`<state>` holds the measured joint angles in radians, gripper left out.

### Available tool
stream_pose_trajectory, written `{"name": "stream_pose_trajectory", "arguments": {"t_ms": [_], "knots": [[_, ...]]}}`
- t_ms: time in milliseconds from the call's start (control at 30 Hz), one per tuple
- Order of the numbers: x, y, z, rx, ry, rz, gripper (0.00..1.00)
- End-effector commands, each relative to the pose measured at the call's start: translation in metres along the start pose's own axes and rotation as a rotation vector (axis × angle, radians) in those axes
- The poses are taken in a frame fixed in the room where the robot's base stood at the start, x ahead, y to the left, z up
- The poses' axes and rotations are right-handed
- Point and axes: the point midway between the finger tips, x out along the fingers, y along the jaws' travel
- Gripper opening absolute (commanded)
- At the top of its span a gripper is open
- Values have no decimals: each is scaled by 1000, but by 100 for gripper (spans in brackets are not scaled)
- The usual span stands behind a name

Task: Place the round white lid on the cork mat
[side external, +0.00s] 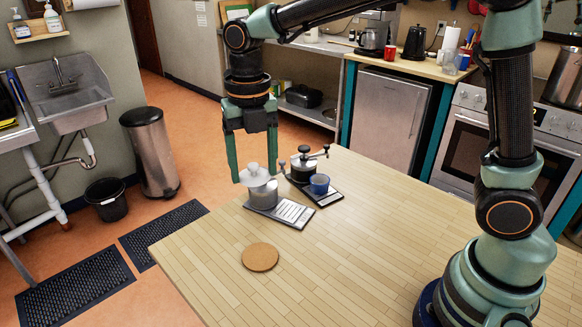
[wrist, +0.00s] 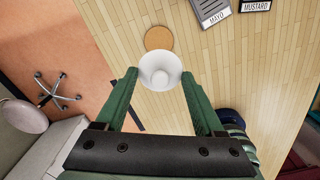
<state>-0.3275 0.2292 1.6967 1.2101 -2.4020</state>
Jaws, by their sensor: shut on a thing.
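The round white lid (side external: 257,177), with a knob on top, is between the two fingers of my gripper (side external: 254,178). In the wrist view the lid (wrist: 160,73) shows as a white disc at the fingertips (wrist: 160,76), and my gripper is shut on it. In the side view it appears at the top of a grey jar; I cannot tell whether they touch. The round brown cork mat (side external: 260,257) lies flat and bare on the wooden table, nearer the side camera. It also shows in the wrist view (wrist: 158,37), just beyond the lid.
The grey jar (side external: 264,196) stands on a labelled grey board (side external: 290,213). Beside it, a second board (side external: 327,197) holds a black-lidded jar with a crank (side external: 304,166) and a blue cup (side external: 319,184). The table around the mat is clear; its left edge is fairly close.

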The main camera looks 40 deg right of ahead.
Motion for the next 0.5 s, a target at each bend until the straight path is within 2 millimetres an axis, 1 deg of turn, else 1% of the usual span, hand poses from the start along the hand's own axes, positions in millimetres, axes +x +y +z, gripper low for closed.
{"name": "stream_pose_trajectory", "arguments": {"t_ms": [67, 167, 500], "knots": [[6, 3, -5, -16, 2, -1, 19], [23, 3, -6, -20, 4, -3, 19], [106, 2, -6, -17, 6, -5, 19]]}}
